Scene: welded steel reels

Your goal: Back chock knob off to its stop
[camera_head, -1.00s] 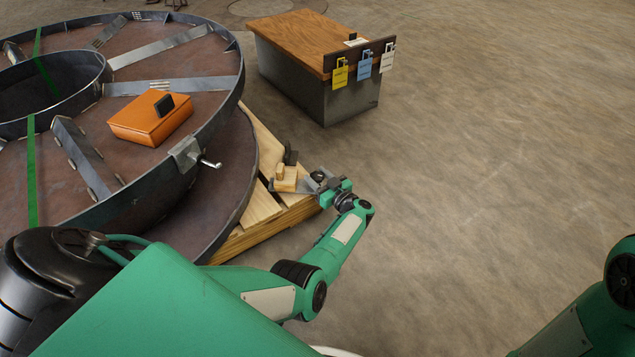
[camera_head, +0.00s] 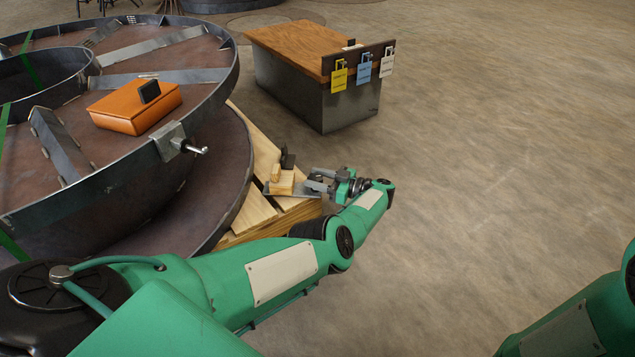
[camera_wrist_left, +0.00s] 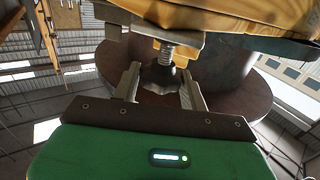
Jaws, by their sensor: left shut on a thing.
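The chock is a metal plate with a pale wooden block (camera_head: 281,184) on the corner of the wooden pallet, beside the big steel reel. Its dark knob (camera_wrist_left: 160,78) sits on a threaded screw (camera_wrist_left: 167,53) in the left wrist view. My left gripper (camera_head: 314,182) reaches the chock from the right. In the left wrist view its two fingers (camera_wrist_left: 158,88) stand on either side of the knob and are shut on it. The far side of the knob is hidden. My right gripper is out of view; only part of that arm shows at the right edge.
The steel reel (camera_head: 125,190) fills the left, with an orange case (camera_head: 133,108) on it and a clamp with a pin (camera_head: 176,143) on its rim. A wood-topped metal box (camera_head: 311,101) with several coloured tags stands behind. Open floor lies to the right.

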